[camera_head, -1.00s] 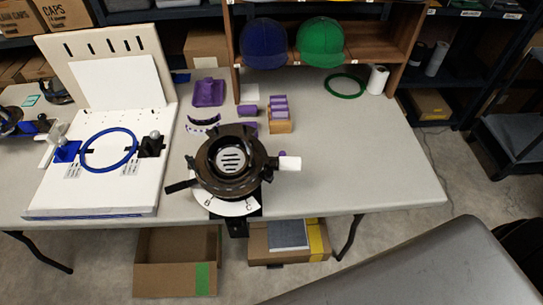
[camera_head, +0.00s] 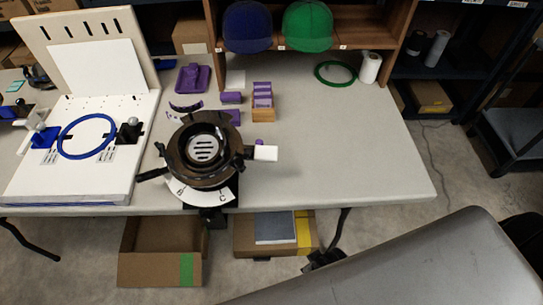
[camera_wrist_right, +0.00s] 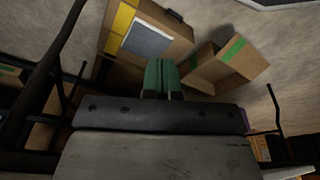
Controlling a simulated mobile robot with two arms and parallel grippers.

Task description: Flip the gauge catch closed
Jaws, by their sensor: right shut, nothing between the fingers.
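A black round gauge fixture (camera_head: 203,150) with a slotted silver centre stands on the table near its front edge. A white scale plate (camera_head: 206,193) shows under its front. A black arm with a white block (camera_head: 265,153) sticks out on its right, and a black lever (camera_head: 152,175) on its left. I cannot tell which part is the catch or how it is set. My right gripper (camera_wrist_right: 160,78) shows green fingers together, empty, beyond the table edge in the right wrist view. In the head view a dark part (camera_head: 325,259), probably of my right arm, is low in front of the table. My left gripper is not in view.
A white board with a blue hoop (camera_head: 86,136) stands left of the fixture. Purple parts and a small wooden holder (camera_head: 263,114) lie behind it. The table (camera_head: 350,160) is clear to the right. Cardboard boxes (camera_head: 160,238) sit below. A grey surface (camera_head: 430,265) is in front.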

